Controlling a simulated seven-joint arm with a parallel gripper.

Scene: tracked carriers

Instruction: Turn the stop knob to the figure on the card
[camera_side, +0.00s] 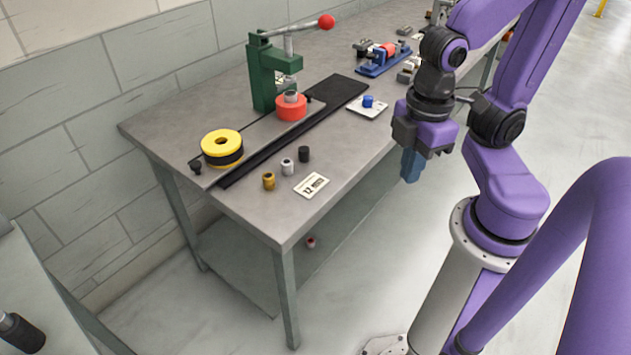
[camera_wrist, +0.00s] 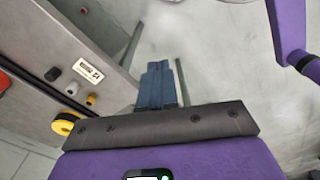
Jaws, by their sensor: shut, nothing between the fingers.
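The stop knob (camera_side: 368,101) appears to be the small blue knob on a white plate (camera_side: 356,110) on the bench, in the side view. Its setting is too small to read. The card (camera_side: 311,185) lies flat near the bench's front edge and reads 12; it also shows in the wrist view (camera_wrist: 88,70). My gripper (camera_side: 410,166) hangs beyond the bench's front edge, right of the knob and apart from it. Its blue fingers are shut and empty, as the wrist view also shows (camera_wrist: 158,84). The knob does not show in the wrist view.
A green press (camera_side: 262,75) with a red-balled lever stands behind a black rail (camera_side: 260,145). A red ring (camera_side: 291,110) sits under it. A yellow spool (camera_side: 221,147) and brass, white and black cylinders (camera_side: 269,181) are near the card. A blue fixture (camera_side: 382,60) stands farther back.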

